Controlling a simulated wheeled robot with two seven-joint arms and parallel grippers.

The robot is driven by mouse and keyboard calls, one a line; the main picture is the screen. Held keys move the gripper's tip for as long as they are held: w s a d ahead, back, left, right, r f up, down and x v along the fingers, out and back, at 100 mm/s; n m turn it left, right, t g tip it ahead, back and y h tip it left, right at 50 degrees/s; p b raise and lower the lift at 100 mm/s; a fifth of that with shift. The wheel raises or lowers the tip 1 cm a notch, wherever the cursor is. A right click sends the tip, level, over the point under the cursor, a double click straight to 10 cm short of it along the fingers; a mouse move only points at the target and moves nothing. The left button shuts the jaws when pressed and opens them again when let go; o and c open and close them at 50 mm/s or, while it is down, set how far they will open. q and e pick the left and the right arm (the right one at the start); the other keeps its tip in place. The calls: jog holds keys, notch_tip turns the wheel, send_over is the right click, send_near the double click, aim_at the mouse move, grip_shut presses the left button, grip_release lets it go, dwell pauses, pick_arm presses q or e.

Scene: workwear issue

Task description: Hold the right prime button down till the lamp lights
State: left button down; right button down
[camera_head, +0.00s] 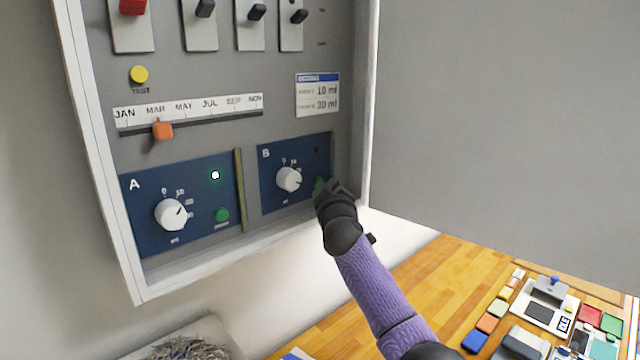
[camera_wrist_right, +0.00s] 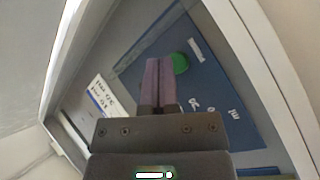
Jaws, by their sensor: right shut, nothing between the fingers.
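The right prime button is the green button (camera_head: 319,183) on the blue panel B (camera_head: 267,190), partly hidden by my right gripper (camera_head: 324,188). The small lamp (camera_head: 317,150) above it is dark. In the right wrist view the green button (camera_wrist_right: 180,63) shows just right of the tips of my closed fingers (camera_wrist_right: 159,64). The gripper is shut and empty; I cannot tell if it touches the button. On the blue panel A (camera_head: 150,237), a lamp (camera_head: 215,175) glows white above another green button (camera_head: 222,214). My left gripper is not in view.
White knobs sit on panel A (camera_head: 171,215) and panel B (camera_head: 289,179). An orange slider (camera_head: 162,130) and a printed card (camera_head: 318,95) are above. The cabinet's rim (camera_head: 365,110) and open door (camera_head: 500,120) flank my right arm. A wooden table (camera_head: 420,270) with several items is below.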

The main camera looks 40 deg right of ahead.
jog(key=shift+w, duration=0.2)
jog(key=shift+w+b, duration=0.25)
jog(key=shift+b, duration=0.05)
jog(key=shift+w+a+b, duration=0.1)
jog(key=shift+w+b, duration=0.3)
dwell(0.4)
dwell(1.9)
jog(key=shift+s+r+p, duration=0.1)
jog(key=shift+s+p, duration=0.25)
jog(key=shift+p, duration=0.1)
jog(key=shift+s, duration=0.5)
jog(key=shift+p, duration=0.3)
